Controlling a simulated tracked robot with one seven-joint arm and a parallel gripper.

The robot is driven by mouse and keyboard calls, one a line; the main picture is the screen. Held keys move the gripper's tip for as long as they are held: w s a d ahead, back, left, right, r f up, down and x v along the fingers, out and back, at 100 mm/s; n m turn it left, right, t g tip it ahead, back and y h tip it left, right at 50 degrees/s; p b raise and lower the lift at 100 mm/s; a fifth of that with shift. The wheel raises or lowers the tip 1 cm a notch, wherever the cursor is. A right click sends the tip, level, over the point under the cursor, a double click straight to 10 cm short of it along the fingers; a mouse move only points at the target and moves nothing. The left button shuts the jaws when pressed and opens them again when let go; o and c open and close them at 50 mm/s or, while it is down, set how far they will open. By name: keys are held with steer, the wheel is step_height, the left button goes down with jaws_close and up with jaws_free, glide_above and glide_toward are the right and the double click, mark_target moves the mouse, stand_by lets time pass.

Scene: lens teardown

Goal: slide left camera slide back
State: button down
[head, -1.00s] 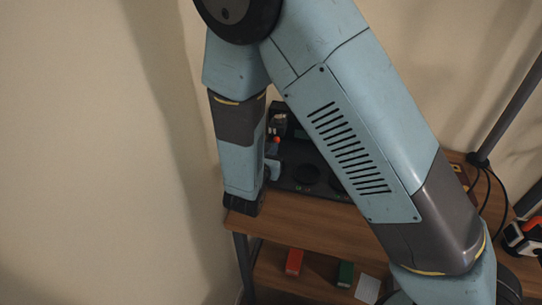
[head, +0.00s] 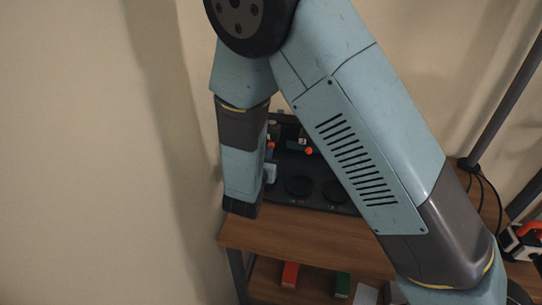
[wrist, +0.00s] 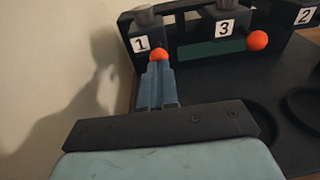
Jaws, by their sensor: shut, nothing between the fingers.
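The left camera slide (wrist: 141,33) is a dark block labelled 1 with an orange knob (wrist: 159,55) on its front. It sits at the left end of a black fixture in the wrist view. My gripper (wrist: 159,68) is shut and empty, with its blue fingers right at the front of that knob. Whether they touch it I cannot tell. In the head view my gripper (head: 270,173) is at the fixture's left side, just in front of the left orange knob (head: 270,145), partly hidden by my arm.
Slide 3 (wrist: 226,27) with its own orange knob (wrist: 257,40) stands to the right, and a block labelled 2 (wrist: 304,15) is farther right. The fixture's black base (wrist: 230,80) has round recesses. A wall (wrist: 45,60) is close on the left. A red box (head: 289,275) and green box (head: 343,284) are below the tabletop.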

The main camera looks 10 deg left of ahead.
steer(key=shift+w+r, duration=0.15)
steer(key=shift+w, duration=0.05)
steer(key=s+r, duration=0.1)
steer(key=s, duration=1.3)
steer(key=w+d+r+m+g+h, duration=0.2)
steer(key=d+r+m+g+h, duration=0.15)
steer(key=d+m, duration=0.4)
steer(key=w+d+r+m+g+h, duration=0.25)
steer(key=d+r+m, duration=0.2)
steer(key=d, duration=0.55)
steer(key=w+d+r+m+g+h, duration=0.25)
steer(key=d+r+m+g, duration=0.2)
steer(key=d, duration=0.45)
steer(key=s+d+r+m+y, duration=0.9)
steer(key=s+d+r+m, duration=0.3)
steer(key=m, duration=0.7)
steer(key=shift+s+d+r, duration=0.2)
steer(key=shift+d+r, duration=0.35)
steer(key=shift+r, duration=0.4)
